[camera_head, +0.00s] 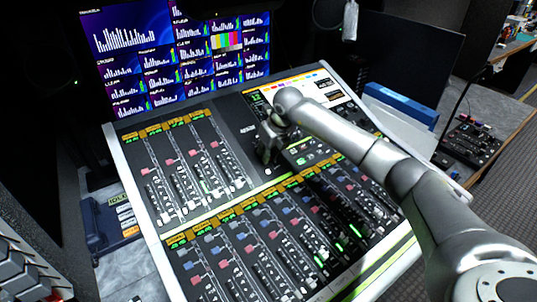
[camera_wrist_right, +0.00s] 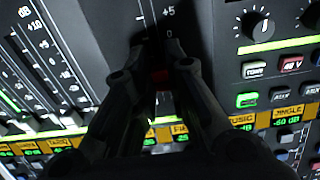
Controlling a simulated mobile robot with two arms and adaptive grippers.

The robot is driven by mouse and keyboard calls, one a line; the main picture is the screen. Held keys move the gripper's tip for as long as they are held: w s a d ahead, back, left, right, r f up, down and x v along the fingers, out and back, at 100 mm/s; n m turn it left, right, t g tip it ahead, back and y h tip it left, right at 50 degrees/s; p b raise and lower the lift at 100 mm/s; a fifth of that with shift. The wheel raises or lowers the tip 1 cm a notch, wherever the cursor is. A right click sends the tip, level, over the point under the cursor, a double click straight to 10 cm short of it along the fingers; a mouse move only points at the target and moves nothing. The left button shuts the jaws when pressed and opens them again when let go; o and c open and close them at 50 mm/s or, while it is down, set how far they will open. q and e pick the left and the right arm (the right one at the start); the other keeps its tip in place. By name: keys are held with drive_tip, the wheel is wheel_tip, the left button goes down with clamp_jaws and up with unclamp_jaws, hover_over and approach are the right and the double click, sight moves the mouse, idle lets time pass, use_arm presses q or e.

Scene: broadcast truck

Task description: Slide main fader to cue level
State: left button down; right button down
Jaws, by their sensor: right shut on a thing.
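The mixing console (camera_head: 250,168) fills the middle of the head view. My right gripper (camera_head: 266,158) reaches down onto its dark upper-middle panel. The cap's exact level on the scale is hidden. My left gripper is not in view.
Channel faders (camera_head: 195,170) stand left of the gripper, and more fill the lower console. A knob (camera_wrist_right: 258,26) and lit buttons lie close on the right in the wrist view. Monitors (camera_head: 180,55) stand behind the console. A microphone (camera_head: 350,20) hangs at the top.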

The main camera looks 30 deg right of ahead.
drive_tip(key=c, duration=1.8)
unclamp_jaws()
drive_tip(key=shift+s, duration=0.1)
drive_tip(key=o, duration=0.4)
drive_tip(key=shift+c, duration=0.2)
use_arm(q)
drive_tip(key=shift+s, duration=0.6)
use_arm(e)
drive_tip(key=shift+r, duration=0.2)
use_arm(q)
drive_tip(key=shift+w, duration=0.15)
use_arm(e)
drive_tip(key=v, duration=1.1)
drive_tip(key=shift+r, duration=0.3)
